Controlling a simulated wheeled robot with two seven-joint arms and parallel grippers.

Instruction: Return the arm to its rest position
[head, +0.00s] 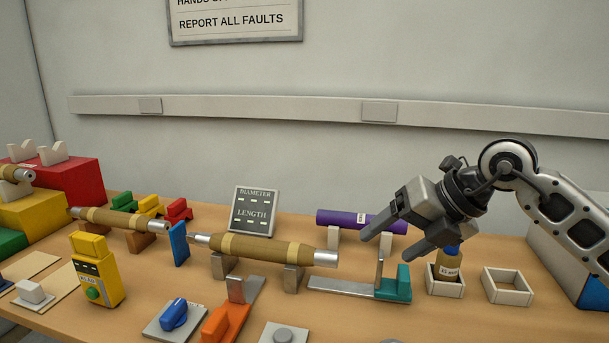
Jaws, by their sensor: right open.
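My right gripper (391,240) comes in from the right on my right arm (560,205) and is held above the right part of the bench. Its two fingers are apart and nothing shows between them. It hangs over the purple cylinder's right end and the teal-ended gauge, left of and above the small bottle. My left gripper is not in this view.
A wound bushing (262,249) rests on grey supports mid-bench. A purple cylinder (340,219) lies behind it. A teal block (403,284), a labelled bottle (446,270) in a box and an empty white box (507,286) stand right. A yellow device (96,270) stands left.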

